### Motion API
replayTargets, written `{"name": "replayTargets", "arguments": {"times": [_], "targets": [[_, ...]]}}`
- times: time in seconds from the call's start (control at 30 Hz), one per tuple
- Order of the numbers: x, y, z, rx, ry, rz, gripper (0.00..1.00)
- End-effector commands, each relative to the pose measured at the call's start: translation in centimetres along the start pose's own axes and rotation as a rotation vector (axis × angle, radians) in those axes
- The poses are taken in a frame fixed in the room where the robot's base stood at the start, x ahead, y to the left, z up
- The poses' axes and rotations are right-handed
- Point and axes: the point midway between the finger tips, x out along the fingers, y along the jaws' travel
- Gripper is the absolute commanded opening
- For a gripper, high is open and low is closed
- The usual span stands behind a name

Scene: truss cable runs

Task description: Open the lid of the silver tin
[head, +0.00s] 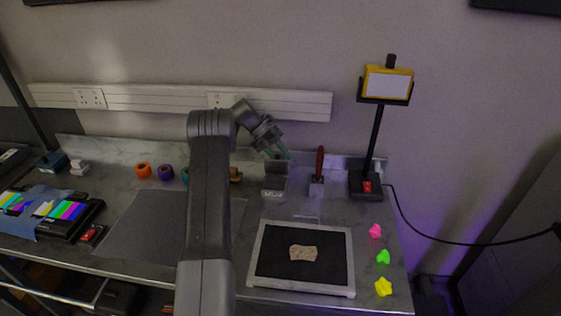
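The silver tin (273,193) is a small grey box on the back half of the bench, right of my arm. A darker upright panel (276,168) rises at its back and looks like its lid standing raised. My gripper (278,154) is just above this panel, pointing down and right. Whether a finger touches the panel I cannot tell at this size.
A red-handled tool in a stand (318,180) and a lamp on a black base (367,186) stand right of the tin. A framed black mat (262,229) lies in front. Coloured rings (165,172) stand left; my arm hides part of the bench.

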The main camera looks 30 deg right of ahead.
Motion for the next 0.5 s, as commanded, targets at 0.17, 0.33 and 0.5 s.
{"name": "replayTargets", "arguments": {"times": [0.17,0.33,0.5], "targets": [[-2.7,-2.5,-0.1,0.007,-0.006,0.001,0.39],[-5.0,-4.8,-0.2,0.008,-0.008,0.001,0.39],[-5.9,-5.6,-0.3,0.004,-0.004,0.0,0.39]]}}
